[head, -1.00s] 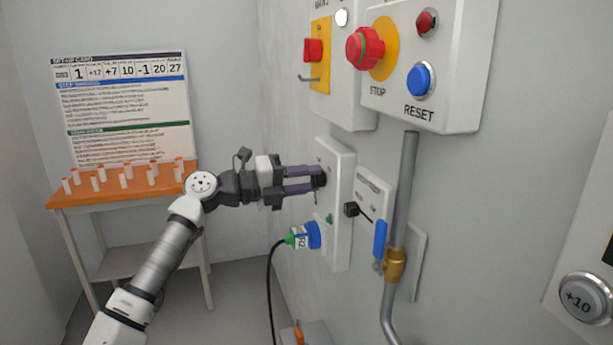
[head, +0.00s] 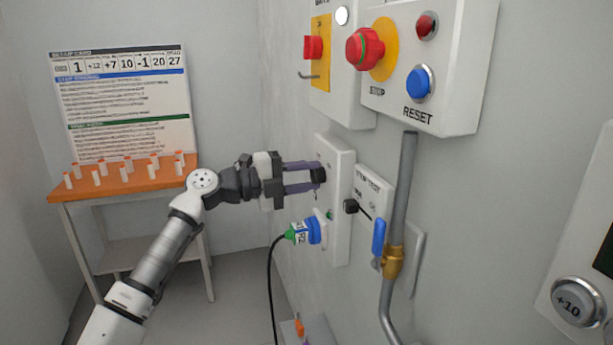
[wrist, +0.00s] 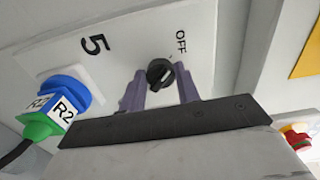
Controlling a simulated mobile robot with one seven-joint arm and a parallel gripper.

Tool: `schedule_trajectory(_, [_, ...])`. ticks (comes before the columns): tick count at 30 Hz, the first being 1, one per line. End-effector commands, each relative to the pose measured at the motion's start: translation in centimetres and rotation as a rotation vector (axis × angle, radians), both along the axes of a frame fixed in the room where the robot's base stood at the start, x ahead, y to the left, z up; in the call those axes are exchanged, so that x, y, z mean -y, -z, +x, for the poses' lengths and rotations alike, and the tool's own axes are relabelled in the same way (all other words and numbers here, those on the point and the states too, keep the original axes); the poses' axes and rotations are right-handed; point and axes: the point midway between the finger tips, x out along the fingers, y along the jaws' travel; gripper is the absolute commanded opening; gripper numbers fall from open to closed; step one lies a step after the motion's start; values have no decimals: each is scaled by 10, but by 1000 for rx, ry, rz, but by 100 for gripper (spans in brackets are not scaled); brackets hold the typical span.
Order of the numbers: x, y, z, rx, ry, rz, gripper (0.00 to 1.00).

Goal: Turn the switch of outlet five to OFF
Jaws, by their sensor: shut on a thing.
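The outlet five panel (wrist: 125,55) is a pale plate with a black "5" and the word OFF, seen tilted in the wrist view. Its black rotary switch (wrist: 160,73) sits between my two purple fingers, with a light mark on its face. In the head view the panel (head: 340,225) is on the right wall and my gripper (head: 318,175) reaches it from the left, shut on the switch. A blue plug (wrist: 68,97) with a green end and an "R2" label is in the outlet beside the switch. I cannot tell exactly where the switch points.
A stop box (head: 450,60) with red and blue buttons is above right. A red switch on a yellow plate (head: 320,60) is above. A grey pipe with a blue-handled valve (head: 380,240) runs at right. An orange-topped table (head: 110,185) with several pegs stands at left.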

Motion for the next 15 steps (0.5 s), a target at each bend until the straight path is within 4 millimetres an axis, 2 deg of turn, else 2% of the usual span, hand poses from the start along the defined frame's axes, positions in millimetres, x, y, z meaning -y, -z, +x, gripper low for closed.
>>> schedule_trajectory(4, [-1,-1,0,0,-3,-2,9])
schedule_trajectory(5, [-1,-1,0,0,-3,-2,36])
schedule_trajectory(9, [-1,0,0,-1,-2,-1,54])
schedule_trajectory(15, [0,0,0,0,-1,-1,54])
